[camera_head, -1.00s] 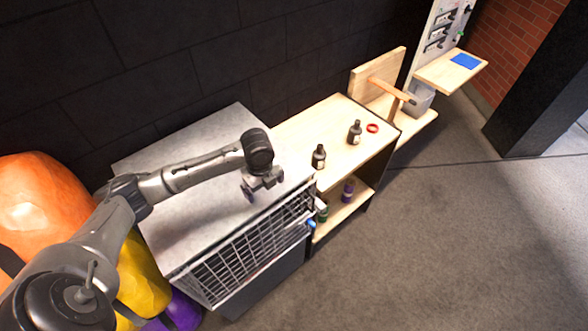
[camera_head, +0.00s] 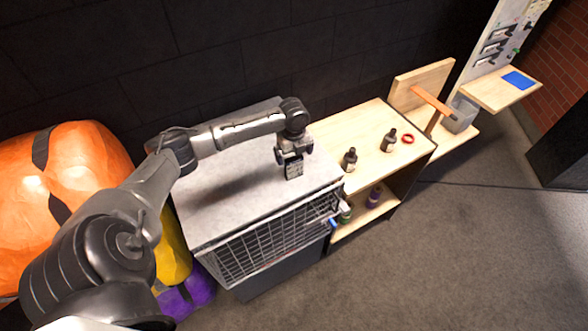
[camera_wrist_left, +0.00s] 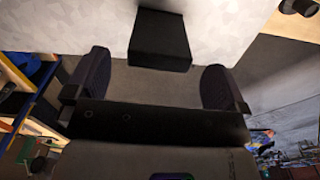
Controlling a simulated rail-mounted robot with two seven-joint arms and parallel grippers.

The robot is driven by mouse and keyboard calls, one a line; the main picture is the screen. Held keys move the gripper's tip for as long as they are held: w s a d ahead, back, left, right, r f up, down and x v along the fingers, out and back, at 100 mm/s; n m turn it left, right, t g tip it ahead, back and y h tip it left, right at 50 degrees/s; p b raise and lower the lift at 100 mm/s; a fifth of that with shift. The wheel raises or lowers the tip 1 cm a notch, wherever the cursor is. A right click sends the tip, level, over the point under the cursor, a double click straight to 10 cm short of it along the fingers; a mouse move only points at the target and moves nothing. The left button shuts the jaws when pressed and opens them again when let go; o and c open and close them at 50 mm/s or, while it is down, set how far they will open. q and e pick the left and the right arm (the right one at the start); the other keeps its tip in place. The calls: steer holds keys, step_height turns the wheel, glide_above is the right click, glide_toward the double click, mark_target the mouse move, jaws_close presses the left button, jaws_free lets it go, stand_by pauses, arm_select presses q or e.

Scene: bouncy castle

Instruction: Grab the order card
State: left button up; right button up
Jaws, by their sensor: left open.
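I cannot make out an order card for certain. A flat blue rectangle (camera_head: 518,80) lies on the small wooden shelf at the far right of the head view, far from my gripper. My left gripper (camera_head: 292,172) is over the right part of the grey cabinet top (camera_head: 225,190), pointing down. In the left wrist view its two dark fingers (camera_wrist_left: 155,85) are spread apart with nothing between them. A black block (camera_wrist_left: 160,38) shows just beyond the fingers, against a pale surface; I cannot tell what it is. My right gripper is not in view.
A wire grid (camera_head: 270,245) covers the cabinet's front. The wooden bench (camera_head: 360,125) beside it carries two dark bottles (camera_head: 350,160) (camera_head: 389,140) and a red ring (camera_head: 408,138). Orange, yellow and purple inflatable shapes (camera_head: 85,180) stand at left. The floor at right is clear.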

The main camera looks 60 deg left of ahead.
mark_target(294, 164)
arm_select(q)
steer(key=shift+f+p, duration=0.3)
steer(key=shift+f, duration=0.1)
step_height(294, 164, down, 3)
steer(key=shift+d+f+p, duration=0.1)
steer(key=shift+f+p, duration=0.1)
steer(key=shift+p, duration=0.3)
steer(key=shift+f, duration=0.6)
steer(key=c, duration=1.1)
